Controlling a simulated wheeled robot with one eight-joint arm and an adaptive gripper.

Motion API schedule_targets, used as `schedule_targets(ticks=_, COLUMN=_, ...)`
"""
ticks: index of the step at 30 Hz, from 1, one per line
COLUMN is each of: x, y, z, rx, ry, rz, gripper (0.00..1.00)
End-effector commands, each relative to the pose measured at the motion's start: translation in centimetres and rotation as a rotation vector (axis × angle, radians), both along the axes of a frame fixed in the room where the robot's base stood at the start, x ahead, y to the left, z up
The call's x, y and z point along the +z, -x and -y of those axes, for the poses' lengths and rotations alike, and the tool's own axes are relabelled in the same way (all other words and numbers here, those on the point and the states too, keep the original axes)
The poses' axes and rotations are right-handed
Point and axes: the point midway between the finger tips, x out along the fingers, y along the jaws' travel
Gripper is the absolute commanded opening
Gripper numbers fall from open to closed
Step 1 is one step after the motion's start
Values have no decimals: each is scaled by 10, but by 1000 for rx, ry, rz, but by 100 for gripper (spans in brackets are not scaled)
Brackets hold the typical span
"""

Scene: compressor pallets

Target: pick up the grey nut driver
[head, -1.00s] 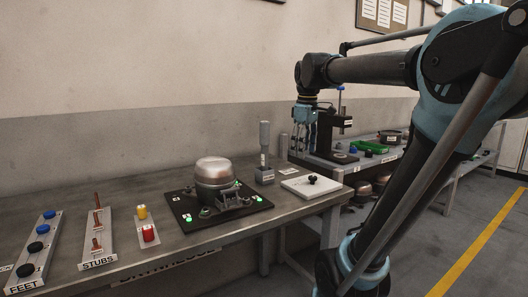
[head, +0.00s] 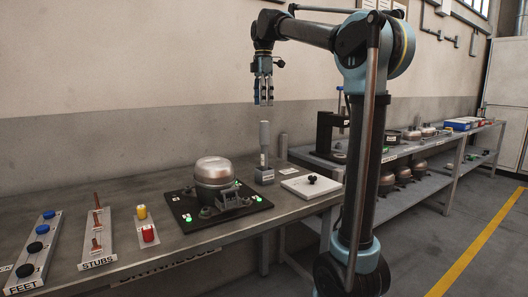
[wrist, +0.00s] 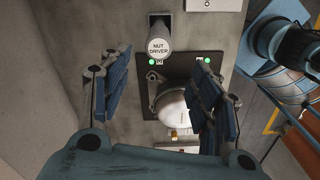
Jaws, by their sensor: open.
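The grey nut driver (head: 264,140) stands upright in a small block holder (head: 264,176) near the back of the bench, behind the compressor. In the wrist view its round end cap (wrist: 159,47), labelled NUT DRIVER, faces the camera. My gripper (head: 263,103) points down above the nut driver, apart from it, with its fingertips a little higher than its top. In the wrist view my gripper (wrist: 162,62) is open and empty, with the cap showing between and beyond the blue-padded fingers.
A compressor (head: 214,172) sits on a black plate (head: 180,207) in front. A white block (head: 311,188) with a dark knob lies to the right. Racks of stubs (head: 98,245) and feet (head: 38,258) are at left. The air around the gripper is clear.

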Motion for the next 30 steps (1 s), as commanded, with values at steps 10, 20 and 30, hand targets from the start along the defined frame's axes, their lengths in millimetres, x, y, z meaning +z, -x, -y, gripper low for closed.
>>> schedule_targets(ticks=10, x=-62, y=0, z=1, rx=-2, ry=0, rz=0, gripper=57)
schedule_targets(ticks=20, x=-102, y=0, z=1, rx=-3, ry=0, rz=0, gripper=57)
schedule_targets(ticks=30, x=-135, y=-5, z=3, rx=-3, ry=0, rz=0, gripper=57)
